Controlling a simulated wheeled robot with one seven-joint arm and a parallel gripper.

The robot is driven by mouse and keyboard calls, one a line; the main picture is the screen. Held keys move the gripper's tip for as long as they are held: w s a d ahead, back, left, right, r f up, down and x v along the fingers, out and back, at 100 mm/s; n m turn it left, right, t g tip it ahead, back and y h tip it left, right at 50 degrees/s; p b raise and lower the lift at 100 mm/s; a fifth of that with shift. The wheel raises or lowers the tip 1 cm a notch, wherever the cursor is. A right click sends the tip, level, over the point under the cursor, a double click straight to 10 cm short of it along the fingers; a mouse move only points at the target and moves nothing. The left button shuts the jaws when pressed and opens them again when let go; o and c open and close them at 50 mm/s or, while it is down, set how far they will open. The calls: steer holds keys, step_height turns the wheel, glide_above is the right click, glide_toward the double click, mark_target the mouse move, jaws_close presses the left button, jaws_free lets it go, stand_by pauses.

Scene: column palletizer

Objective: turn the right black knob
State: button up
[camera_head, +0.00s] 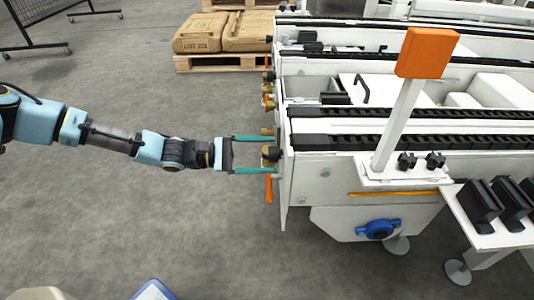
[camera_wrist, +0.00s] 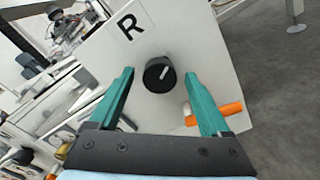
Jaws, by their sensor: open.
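The right black knob (camera_wrist: 160,74) is round with a white pointer line and sits on a white panel below a black letter R. My gripper (camera_wrist: 159,76) is open, with one teal finger on each side of the knob and visible gaps between fingers and knob. In the head view, the fingers of my gripper (camera_head: 272,154) reach the end face of the white machine, with the dark knob (camera_head: 271,154) between their tips. Whether the fingertips touch the panel is unclear.
An orange lever (camera_head: 268,188) hangs just below the lower finger; it also shows beside the right finger in the wrist view (camera_wrist: 220,114). The white conveyor machine (camera_head: 330,170) fills the right. A pallet with sacks (camera_head: 225,32) stands behind.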

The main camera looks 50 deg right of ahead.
steer(key=p+v, duration=0.1)
steer(key=v, duration=0.9)
